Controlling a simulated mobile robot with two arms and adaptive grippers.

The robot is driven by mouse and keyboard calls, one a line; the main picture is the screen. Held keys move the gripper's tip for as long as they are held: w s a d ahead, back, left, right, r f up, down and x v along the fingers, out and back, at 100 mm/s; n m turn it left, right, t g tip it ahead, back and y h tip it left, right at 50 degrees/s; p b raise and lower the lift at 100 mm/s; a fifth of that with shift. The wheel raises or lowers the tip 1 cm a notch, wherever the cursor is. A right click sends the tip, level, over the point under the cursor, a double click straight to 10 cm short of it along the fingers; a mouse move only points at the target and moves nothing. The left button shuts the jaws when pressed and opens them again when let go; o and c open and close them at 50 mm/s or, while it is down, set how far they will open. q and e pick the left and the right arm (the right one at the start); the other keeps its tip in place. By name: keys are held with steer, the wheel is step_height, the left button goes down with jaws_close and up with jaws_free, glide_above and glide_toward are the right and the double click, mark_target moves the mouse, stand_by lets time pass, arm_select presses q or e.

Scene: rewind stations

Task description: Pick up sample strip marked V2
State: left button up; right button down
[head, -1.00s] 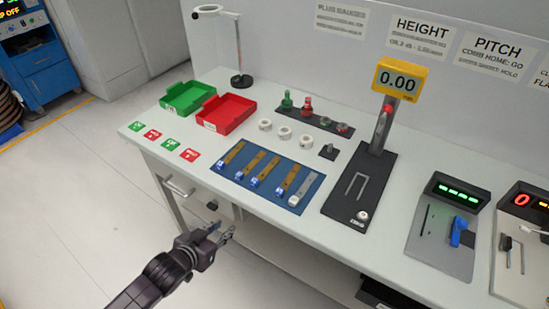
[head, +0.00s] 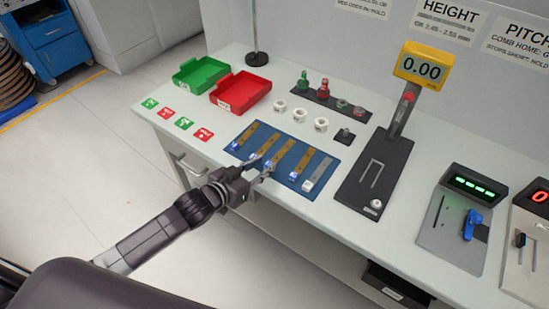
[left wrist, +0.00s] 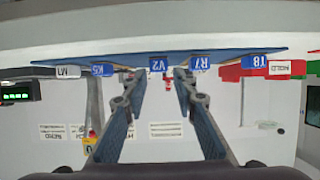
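The strip marked V2 is the middle one in the row on the blue mat (head: 335,163). Its brown bar (head: 281,153) lies flat in the head view. Its blue V2 tag (left wrist: 157,64) shows in the upside-down left wrist view, between my fingers in the picture. My left gripper (head: 261,168) is open and empty at the mat's front edge, by the tag end of V2. The gripper also shows in the left wrist view (left wrist: 157,88). My right gripper is not in view.
Strips R7 (left wrist: 199,62) and K5 (left wrist: 103,69) lie on either side of V2. T8 (left wrist: 254,61) and a white-tagged strip (head: 320,172) are at the ends. A height gauge (head: 357,197) stands right of the mat; green (head: 203,69) and red trays (head: 241,90) stand behind left.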

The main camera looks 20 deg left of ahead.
mark_target(270, 162)
arm_select(q)
steer(key=shift+x, duration=1.55)
jaws_close()
steer(key=shift+r, duration=0.1)
